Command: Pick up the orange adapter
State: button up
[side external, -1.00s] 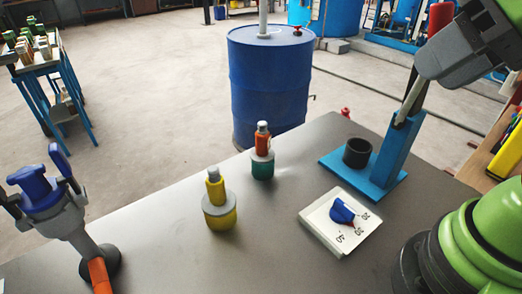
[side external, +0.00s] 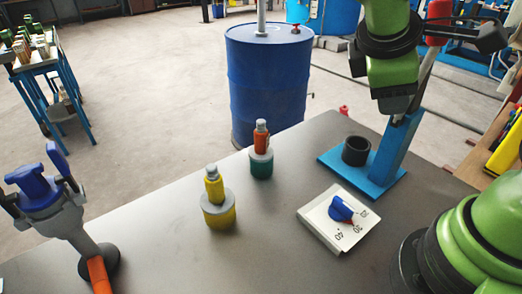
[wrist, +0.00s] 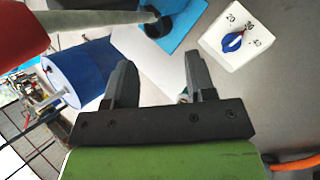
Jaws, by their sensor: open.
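The orange adapter (side external: 261,139) stands upright with a grey top, seated on a green cylindrical base (side external: 262,165) with a grey collar, near the far edge of the table. It cannot be made out in the wrist view, where the jaws and gripper body cover part of the scene. My gripper (wrist: 158,80) is open, with nothing between its two dark fingers. In the side view my arm is high at the upper right, well apart from the adapter and to its right.
A yellow adapter (side external: 214,187) stands on a yellow base left of the orange one. A white dial box (side external: 338,220), a blue stand (side external: 390,160) with a black ring, and a red-tipped lever (side external: 438,20) are at right. A blue-grey device (side external: 45,195) stands at left.

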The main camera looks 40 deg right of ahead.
jog(key=w+a+f+n+t+h, duration=0.1)
jog(key=w+f+n+t+h, duration=0.15)
jog(key=w+n+h, duration=0.2)
jog(key=n+t, duration=1.2)
jog(key=n, duration=0.5)
send_near(261, 124)
jog(key=x, duration=0.2)
jog(key=shift+y, duration=0.45)
jog(key=x, duration=0.9)
jog(key=shift+s+d+r, duration=0.1)
jog(key=shift+d+r, duration=0.05)
jog(key=shift+c, duration=0.2)
grip_shut()
